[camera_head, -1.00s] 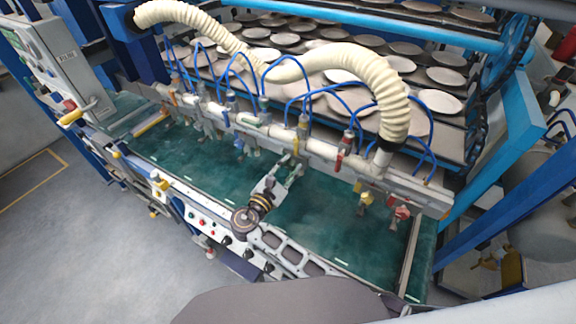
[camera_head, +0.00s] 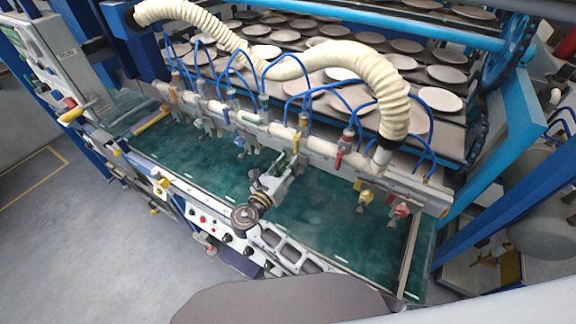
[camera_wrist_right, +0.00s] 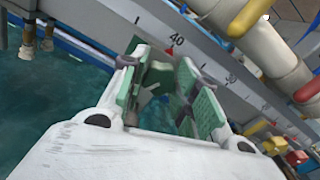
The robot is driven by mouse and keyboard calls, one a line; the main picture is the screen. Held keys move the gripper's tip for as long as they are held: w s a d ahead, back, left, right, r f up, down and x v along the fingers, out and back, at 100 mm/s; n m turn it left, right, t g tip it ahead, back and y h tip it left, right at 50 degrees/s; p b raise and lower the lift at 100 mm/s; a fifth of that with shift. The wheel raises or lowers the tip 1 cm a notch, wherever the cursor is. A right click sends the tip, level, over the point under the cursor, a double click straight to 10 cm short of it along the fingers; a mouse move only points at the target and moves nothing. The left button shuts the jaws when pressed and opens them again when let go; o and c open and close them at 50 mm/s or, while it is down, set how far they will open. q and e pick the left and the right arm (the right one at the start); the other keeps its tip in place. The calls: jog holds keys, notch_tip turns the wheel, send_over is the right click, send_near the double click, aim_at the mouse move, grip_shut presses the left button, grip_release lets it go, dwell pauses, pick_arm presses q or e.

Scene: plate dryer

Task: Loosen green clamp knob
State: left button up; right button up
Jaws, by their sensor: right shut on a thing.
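The green clamp knob (camera_wrist_right: 158,76) shows in the right wrist view between the two green-padded fingers of my right gripper (camera_wrist_right: 172,88), just below the ruler rail. The fingers stand on both sides of it and partly hide it. In the head view, my right gripper (camera_head: 286,163) reaches up to the lower side of the rail, above the green bed, and is shut on the knob. The knob is small and mostly covered there. My left gripper is in neither view.
The rail (camera_head: 330,151) carries several coloured valves, blue hoses and other clamps with nozzles. A red valve (camera_head: 342,148) and a yellow clamp (camera_head: 365,196) are to the right of my gripper. A thick cream hose (camera_head: 395,100) bends down to the rail. The green bed (camera_head: 325,215) below is clear.

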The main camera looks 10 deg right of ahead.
jog(key=n, duration=1.1)
jog(key=shift+a+n, duration=0.1)
jog(key=shift+n, duration=0.2)
dwell(0.4)
jog(key=o, duration=1)
jog(key=shift+v, duration=3.7)
jog(key=shift+s+a+f, duration=0.1)
